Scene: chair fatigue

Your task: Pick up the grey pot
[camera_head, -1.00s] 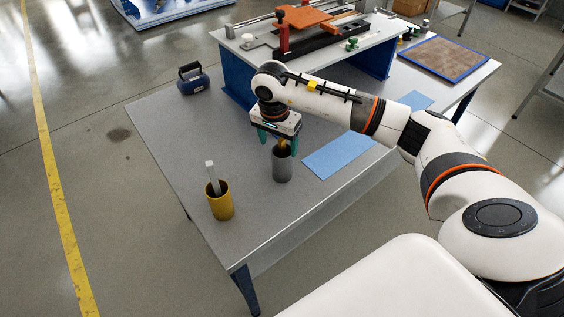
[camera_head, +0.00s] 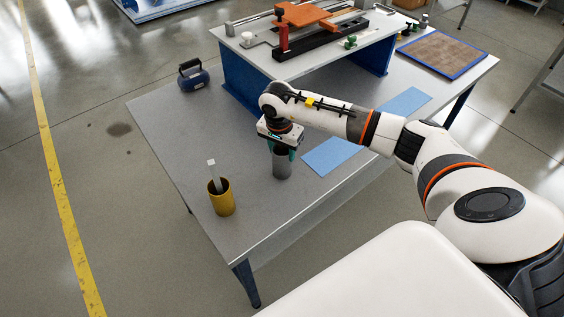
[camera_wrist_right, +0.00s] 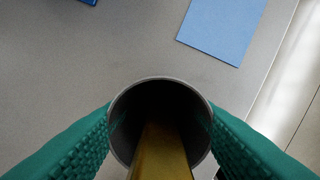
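The grey pot (camera_head: 282,165) stands upright on the grey table, with a yellow bar (camera_wrist_right: 162,155) inside it. My right gripper (camera_head: 282,150) points down at the pot from above. In the right wrist view the round rim of the grey pot (camera_wrist_right: 160,80) lies between the two green fingers of my right gripper (camera_wrist_right: 160,135), with no gap seen on either side. It looks shut on the pot's upper part. The pot's base still seems to be at table level. My left gripper is not in view.
A yellow pot (camera_head: 222,203) holding a grey bar stands to the left on the table (camera_head: 185,140). A blue mat (camera_head: 335,155) lies right of the grey pot. A dark blue handled object (camera_head: 193,77) and a raised fixture bench (camera_head: 310,55) are behind.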

